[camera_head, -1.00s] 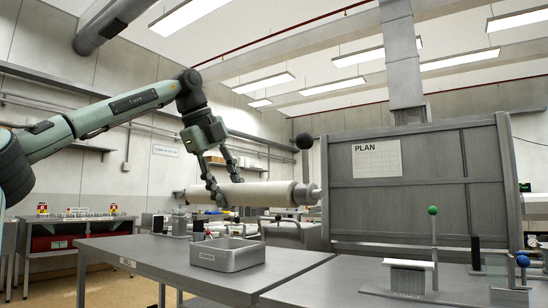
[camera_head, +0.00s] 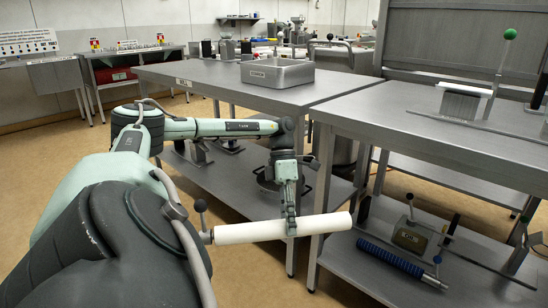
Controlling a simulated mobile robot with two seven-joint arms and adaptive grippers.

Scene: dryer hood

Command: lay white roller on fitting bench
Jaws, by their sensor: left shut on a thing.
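The white roller (camera_head: 253,232) is held roughly level in the lower middle of the head view. A lever with a dark ball (camera_head: 200,205) is at its left end. My left gripper (camera_head: 290,228) points down and is shut on the roller, right of its middle. The roller is below the level of the bench tops and its right end overlaps a bench leg in the picture; I cannot tell the gap. Two steel benches stand beyond, a left one (camera_head: 210,78) and a right one (camera_head: 390,103); I cannot tell which is the fitting bench. My right gripper is not in view.
A metal tray (camera_head: 277,73) sits on the left bench. A fixture with a green ball (camera_head: 510,34) and a white-topped block (camera_head: 460,101) stand on the right bench. A blue roller (camera_head: 390,256) lies on the lower shelf. Much of both bench tops is bare.

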